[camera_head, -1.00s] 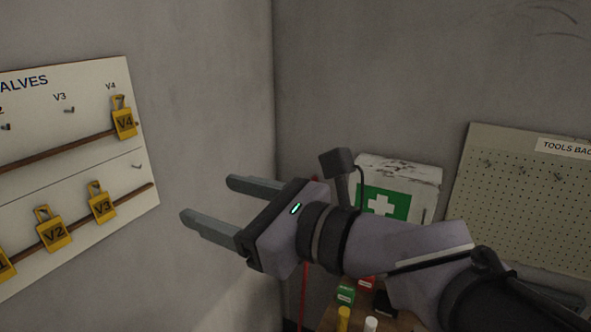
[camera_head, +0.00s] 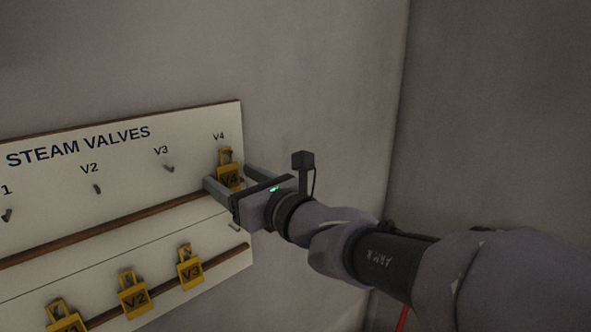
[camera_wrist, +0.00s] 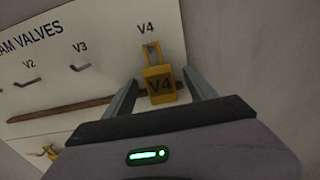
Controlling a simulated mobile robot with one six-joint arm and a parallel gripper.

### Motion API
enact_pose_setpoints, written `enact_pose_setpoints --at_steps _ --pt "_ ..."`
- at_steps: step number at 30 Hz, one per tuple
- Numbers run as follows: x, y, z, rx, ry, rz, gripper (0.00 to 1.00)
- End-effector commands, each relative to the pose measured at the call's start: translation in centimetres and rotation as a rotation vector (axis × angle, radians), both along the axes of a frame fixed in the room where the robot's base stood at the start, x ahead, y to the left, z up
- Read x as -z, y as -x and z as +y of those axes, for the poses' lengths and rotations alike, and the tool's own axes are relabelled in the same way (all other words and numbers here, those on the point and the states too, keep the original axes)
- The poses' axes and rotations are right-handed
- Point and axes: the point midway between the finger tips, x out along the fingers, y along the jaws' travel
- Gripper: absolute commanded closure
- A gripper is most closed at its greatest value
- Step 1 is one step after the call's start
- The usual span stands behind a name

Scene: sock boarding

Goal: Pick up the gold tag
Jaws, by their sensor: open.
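The gold tag marked V4 (camera_head: 227,170) hangs upright below the V4 label, on the upper row of the white STEAM VALVES board (camera_head: 120,160). In the wrist view the V4 tag (camera_wrist: 160,87) lies between the two fingers, with wall and board around it. My gripper (camera_head: 230,177) is open, one finger to each side of the tag; it also shows in the wrist view (camera_wrist: 160,77). I cannot tell whether either finger touches the tag. The gripper covers part of the tag's lower right in the head view.
Similar gold tags V1 (camera_head: 65,318), V2 (camera_head: 134,295) and V3 (camera_head: 189,268) hang along the lower row. The upper hooks under V2 (camera_head: 97,189) and V3 (camera_head: 168,169) are bare. A brown rail (camera_head: 90,231) crosses the board. The grey wall to the right is clear.

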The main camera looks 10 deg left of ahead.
Motion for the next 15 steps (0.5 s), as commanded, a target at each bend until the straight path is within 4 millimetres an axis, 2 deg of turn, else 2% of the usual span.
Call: enact_pose_setpoints --at_steps 5,15 --pt "0.04 -0.03 0.02 0.0 -0.001 -0.001 0.35" --pt "0.03 -0.01 -0.01 0.0 -0.001 -0.001 0.98"
